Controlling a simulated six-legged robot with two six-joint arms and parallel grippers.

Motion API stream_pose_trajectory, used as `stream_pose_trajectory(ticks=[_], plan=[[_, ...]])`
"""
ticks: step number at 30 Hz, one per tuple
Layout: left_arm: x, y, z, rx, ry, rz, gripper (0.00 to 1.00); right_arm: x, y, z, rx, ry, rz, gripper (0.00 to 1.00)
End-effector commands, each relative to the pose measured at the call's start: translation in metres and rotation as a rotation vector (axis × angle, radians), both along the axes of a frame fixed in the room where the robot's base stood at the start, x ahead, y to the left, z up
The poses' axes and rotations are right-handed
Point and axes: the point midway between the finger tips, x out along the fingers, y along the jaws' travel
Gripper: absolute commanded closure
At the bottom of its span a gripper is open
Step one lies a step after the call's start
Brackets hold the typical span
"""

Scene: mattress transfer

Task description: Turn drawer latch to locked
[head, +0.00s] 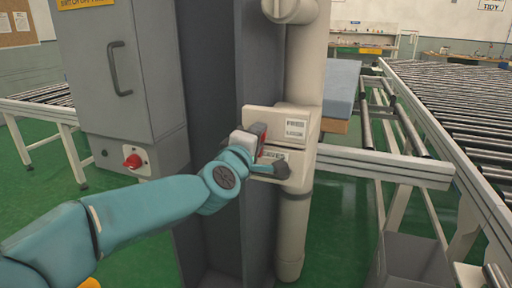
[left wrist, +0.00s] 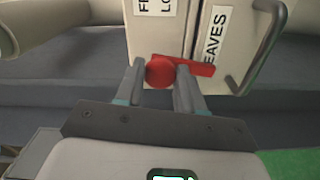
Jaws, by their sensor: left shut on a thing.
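The red latch (left wrist: 199,66) has a round knob and a flat bar on the front of a small beige cabinet (head: 296,113). In the left wrist view, its bar points right, tilts slightly and lies across the gap between two beige front panels. My left gripper (left wrist: 161,78) has its fingers on either side of the round knob and is shut on it. In the head view, my left gripper (head: 262,146) is at the cabinet front, partly covering the latch (head: 260,130). My right gripper is not in view.
The cabinet is fixed by a beige pipe (head: 292,225) and a dark grey column (head: 220,75). A grey control box (head: 120,60) with a red button (head: 132,161) stands left. Roller conveyors (head: 460,110) run at right. A grey bin (head: 415,262) is below them.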

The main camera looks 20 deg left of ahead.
Motion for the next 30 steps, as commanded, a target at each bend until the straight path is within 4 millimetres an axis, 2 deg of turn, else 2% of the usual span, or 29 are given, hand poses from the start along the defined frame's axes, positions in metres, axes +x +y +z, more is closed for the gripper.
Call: stream_pose_trajectory(ticks=[3,12,27,28,30], plan=[[0.0001,-0.0014,-0.0006,-0.065,0.0,-0.002,1.0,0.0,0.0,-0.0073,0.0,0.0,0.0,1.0],[0.0001,-0.0011,0.0014,-0.162,0.003,-0.003,1.0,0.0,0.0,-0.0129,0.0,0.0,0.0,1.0],[0.0001,-0.0009,0.0028,-0.181,0.002,-0.002,1.0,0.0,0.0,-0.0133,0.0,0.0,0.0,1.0],[0.0001,-0.0009,0.0028,-0.181,0.002,-0.002,0.59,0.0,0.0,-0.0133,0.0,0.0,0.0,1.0],[0.0001,-0.0008,0.0025,-0.18,0.002,-0.002,0.38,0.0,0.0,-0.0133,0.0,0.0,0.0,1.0]])
